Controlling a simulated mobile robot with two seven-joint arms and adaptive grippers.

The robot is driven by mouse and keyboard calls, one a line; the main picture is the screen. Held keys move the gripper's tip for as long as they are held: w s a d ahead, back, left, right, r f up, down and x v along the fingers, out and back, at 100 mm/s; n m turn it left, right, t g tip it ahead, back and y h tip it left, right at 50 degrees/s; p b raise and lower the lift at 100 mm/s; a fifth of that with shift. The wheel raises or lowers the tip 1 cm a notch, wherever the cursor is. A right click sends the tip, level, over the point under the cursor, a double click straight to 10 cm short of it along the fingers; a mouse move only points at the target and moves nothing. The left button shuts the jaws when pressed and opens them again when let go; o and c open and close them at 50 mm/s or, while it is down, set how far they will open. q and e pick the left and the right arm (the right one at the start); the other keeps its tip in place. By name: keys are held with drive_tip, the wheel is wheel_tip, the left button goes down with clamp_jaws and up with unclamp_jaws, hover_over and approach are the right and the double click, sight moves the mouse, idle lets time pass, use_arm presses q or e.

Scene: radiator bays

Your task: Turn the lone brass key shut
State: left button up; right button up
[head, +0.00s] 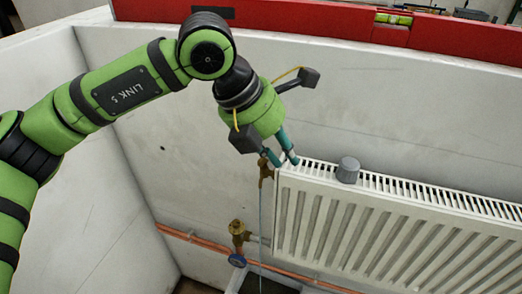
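A brass key fitting (265,168) sits at the top left corner of the white radiator (375,215). A thin pale line, like a trickle of water, runs straight down below it. My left gripper (286,161) reaches down from above with its two teal fingers apart and nothing seen between them. Its fingertips are just right of the brass fitting, at the radiator's top corner. I cannot tell whether a finger touches the fitting, whose upper part is partly hidden. My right gripper is not in view.
A brass valve (238,232) with a blue gauge (237,260) sits lower on the copper pipe (190,237). A grey knob (347,170) stands on the radiator's top grille. A red spirit level (335,30) lies along the wall top. A dark container (262,284) is below.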

sight(264, 161)
use_arm(q)
drive_tip(key=w+a+r+t+y, duration=0.2)
drive_tip(key=w+a, duration=0.1)
drive_tip(key=a, duration=0.2)
drive_tip(key=shift+n+y, duration=0.3)
drive_tip(key=shift+n, duration=0.2)
drive_tip(key=p+x, duration=0.3)
drive_tip(key=x, duration=0.4)
drive_tip(key=shift+s+a+f, duration=0.1)
drive_tip(key=shift+s+f, duration=0.05)
drive_tip(key=shift+c, duration=0.4)
clamp_jaws()
